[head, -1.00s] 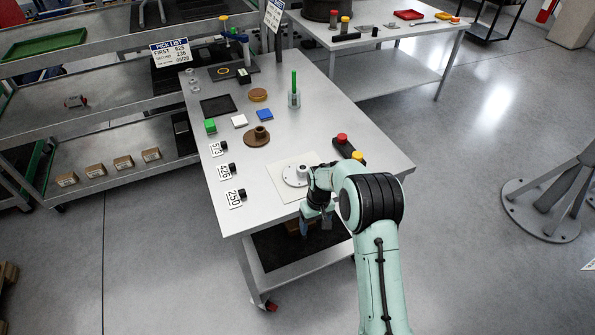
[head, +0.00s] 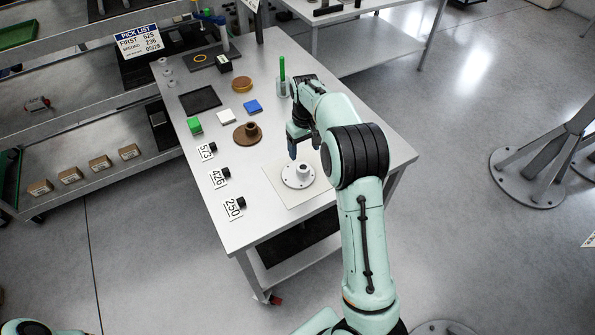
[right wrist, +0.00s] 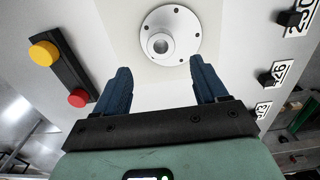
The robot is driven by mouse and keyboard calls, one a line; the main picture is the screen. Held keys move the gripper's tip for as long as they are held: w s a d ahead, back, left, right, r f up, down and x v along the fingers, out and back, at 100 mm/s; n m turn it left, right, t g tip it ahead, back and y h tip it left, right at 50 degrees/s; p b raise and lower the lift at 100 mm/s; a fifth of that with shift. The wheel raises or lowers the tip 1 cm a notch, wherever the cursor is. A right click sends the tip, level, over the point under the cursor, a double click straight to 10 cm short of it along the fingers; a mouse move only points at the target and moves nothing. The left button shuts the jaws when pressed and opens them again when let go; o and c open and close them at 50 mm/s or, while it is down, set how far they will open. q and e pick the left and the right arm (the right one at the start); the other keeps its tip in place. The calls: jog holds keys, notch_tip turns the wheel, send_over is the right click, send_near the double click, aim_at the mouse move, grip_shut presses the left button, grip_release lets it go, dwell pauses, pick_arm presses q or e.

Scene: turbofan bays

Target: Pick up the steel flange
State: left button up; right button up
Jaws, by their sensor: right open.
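The steel flange (head: 297,177) is a pale grey disc with bolt holes and a raised central hub. It lies flat on a cream mat (head: 283,194) near the table's front. In the right wrist view the flange (right wrist: 170,35) shows whole, just beyond the fingertips. My right gripper (head: 304,147) is open and empty, with dark blue fingers, above the table at the far side of the flange. In the right wrist view its fingers (right wrist: 160,67) stand apart, with nothing between them. My left gripper is not in view.
A brown flange (head: 247,134) stands left of my right gripper. Number cards with black knobs line the left edge, including the 250 card (head: 233,208). A green post in a holder (head: 283,88) stands behind. The right wrist view shows a yellow-and-red button box (right wrist: 62,72).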

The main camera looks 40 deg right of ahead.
aim_at(303, 165)
notch_tip(303, 165, down, 3)
jog(key=shift+s+f, duration=0.1)
jog(key=shift+w+f, duration=0.2)
jog(key=shift+f, duration=0.3)
notch_tip(303, 165, down, 5)
jog(key=shift+r, duration=0.1)
grip_shut()
